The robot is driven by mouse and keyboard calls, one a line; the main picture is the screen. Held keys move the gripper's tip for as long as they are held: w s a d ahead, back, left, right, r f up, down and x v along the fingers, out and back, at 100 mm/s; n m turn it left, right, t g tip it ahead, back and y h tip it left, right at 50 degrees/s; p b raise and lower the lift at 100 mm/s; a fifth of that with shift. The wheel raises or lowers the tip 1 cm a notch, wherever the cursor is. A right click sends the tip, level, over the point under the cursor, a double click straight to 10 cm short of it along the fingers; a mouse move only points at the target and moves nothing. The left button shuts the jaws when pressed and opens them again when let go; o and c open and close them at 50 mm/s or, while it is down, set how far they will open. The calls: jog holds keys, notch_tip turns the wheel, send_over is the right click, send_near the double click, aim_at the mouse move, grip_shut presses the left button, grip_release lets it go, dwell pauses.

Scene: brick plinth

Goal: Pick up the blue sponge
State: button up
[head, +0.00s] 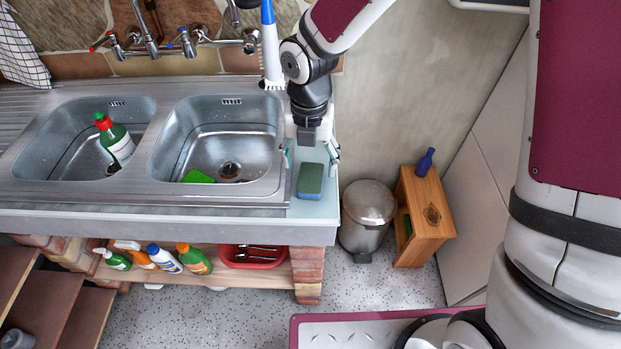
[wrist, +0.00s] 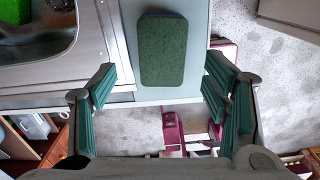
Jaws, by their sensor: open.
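The blue sponge (head: 310,183) lies flat on the pale counter strip at the right of the sink, close to the counter's front edge. Its top is a green scouring layer and its side is blue. In the wrist view the sponge (wrist: 163,50) shows its green top, with a thin blue rim at the top edge. My gripper (head: 310,160) is open and empty above the counter, just behind the sponge in the head view. In the wrist view the open fingers (wrist: 160,88) stand apart to the left and right, and the sponge lies ahead, between their lines.
The steel sink (head: 225,135) adjoins the sponge on the left, with a bright green item (head: 198,177) in its right basin. A red-capped bottle (head: 115,140) stands in the left basin. A white-and-blue brush (head: 270,50) is behind my gripper. A bin (head: 367,215) and wooden stool (head: 425,215) stand right of the counter.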

aim_at(311, 177)
jog(key=shift+d+f+p, duration=0.15)
jog(key=shift+f+p, duration=0.15)
jog(key=shift+f, duration=2.7)
jog(key=shift+c, duration=0.3)
jog(key=c, duration=0.7)
